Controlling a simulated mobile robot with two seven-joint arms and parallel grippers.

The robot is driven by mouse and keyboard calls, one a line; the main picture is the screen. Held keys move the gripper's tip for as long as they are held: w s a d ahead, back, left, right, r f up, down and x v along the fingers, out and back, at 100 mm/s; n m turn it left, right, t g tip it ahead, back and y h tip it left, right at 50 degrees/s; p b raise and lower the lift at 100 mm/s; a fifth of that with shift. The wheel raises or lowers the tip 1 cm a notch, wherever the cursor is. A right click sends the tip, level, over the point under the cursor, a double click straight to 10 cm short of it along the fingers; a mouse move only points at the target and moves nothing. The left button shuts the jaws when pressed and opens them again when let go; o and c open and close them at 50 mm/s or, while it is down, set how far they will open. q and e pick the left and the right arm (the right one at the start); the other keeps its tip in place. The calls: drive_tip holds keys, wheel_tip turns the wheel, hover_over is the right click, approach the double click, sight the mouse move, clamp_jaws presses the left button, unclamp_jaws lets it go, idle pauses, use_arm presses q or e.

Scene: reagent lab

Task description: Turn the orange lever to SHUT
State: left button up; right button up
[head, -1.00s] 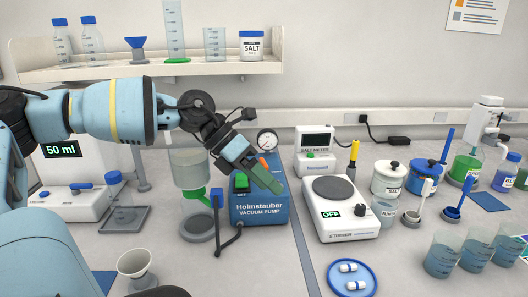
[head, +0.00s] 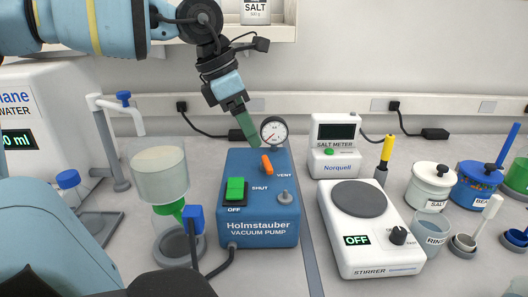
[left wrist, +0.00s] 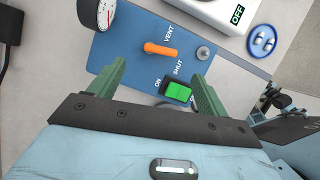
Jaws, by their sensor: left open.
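The orange lever (head: 267,164) sits on top of the blue vacuum pump (head: 258,232), between the VENT and SHUT labels. My left gripper (head: 250,139) is open and points down near the pump's back edge, beside the gauge. Its two green fingers (left wrist: 158,71) are spread and empty, and seem apart from the lever. My right gripper is not in view.
A round gauge (head: 274,131) stands behind the lever. A green switch (head: 235,189) and a grey knob (head: 285,197) are on the pump's top. A filter flask (head: 160,175) stands left, a white stirrer (head: 378,257) right. A shelf (head: 283,32) is above.

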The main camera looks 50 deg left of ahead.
sight(264, 161)
use_arm(q)
drive_tip(key=shift+f, duration=0.1)
drive_tip(key=shift+x, duration=3.85)
drive_tip(key=shift+c, duration=0.5)
drive_tip(key=c, duration=0.9)
drive_tip(key=shift+s+a+m+g+h, duration=0.15)
drive_tip(key=shift+m+g+h, duration=0.15)
drive_tip(key=shift+m, duration=0.9)
drive_tip(key=o, duration=1)
